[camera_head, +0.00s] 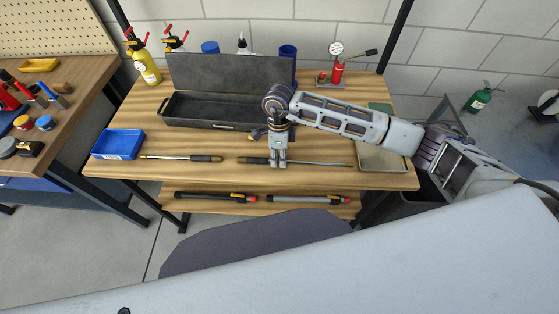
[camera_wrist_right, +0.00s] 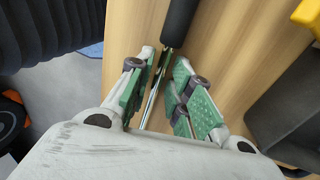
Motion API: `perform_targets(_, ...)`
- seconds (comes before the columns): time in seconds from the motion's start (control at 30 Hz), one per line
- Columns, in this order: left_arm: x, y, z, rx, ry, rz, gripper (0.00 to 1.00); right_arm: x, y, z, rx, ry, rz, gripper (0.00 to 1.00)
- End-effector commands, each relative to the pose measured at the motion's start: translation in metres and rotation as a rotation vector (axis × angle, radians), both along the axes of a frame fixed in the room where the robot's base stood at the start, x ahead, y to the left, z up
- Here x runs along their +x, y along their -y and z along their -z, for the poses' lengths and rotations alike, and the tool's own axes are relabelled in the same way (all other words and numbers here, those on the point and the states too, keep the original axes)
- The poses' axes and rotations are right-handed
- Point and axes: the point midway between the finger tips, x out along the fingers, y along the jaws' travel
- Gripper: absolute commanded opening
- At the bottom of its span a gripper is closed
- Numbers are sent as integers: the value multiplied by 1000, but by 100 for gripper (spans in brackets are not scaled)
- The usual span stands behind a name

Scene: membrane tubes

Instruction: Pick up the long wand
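The long wand (camera_head: 322,163) lies on the wooden table, its dark handle to the left and its thin metal rod reaching right. My right gripper (camera_head: 279,164) is over it near where handle meets rod. In the right wrist view, the green-padded fingers (camera_wrist_right: 164,88) are apart on either side of the metal rod (camera_wrist_right: 153,92). The black handle (camera_wrist_right: 180,20) lies just beyond the fingertips. A shorter wand (camera_head: 190,158) lies to the left, its handle at its right end. My left gripper is out of view.
An open dark case (camera_head: 210,125) stands behind the wands, its lid raised. A blue bin (camera_head: 118,144) is at the table's left and a shallow tray (camera_head: 383,158) at its right. Two tubes (camera_head: 308,199) lie on the lower shelf. Bottles stand at the back.

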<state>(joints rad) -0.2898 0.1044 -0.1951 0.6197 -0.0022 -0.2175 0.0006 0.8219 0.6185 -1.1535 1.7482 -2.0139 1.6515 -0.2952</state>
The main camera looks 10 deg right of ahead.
Motion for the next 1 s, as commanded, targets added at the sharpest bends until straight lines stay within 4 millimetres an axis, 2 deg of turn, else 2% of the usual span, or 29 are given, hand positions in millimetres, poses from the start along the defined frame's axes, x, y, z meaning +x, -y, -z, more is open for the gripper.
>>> perform_targets(0.37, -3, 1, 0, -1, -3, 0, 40, 0, 0, 0, 0, 0, 1, 21)
perform_targets(0.4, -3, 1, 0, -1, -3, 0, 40, 0, 0, 0, 0, 0, 1, 20)
perform_targets(0.57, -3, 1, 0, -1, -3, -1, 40, 0, 0, 0, 0, 0, 1, 0)
perform_targets(1.0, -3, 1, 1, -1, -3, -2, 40, 1, 0, -2, 1, 1, 1, 0)
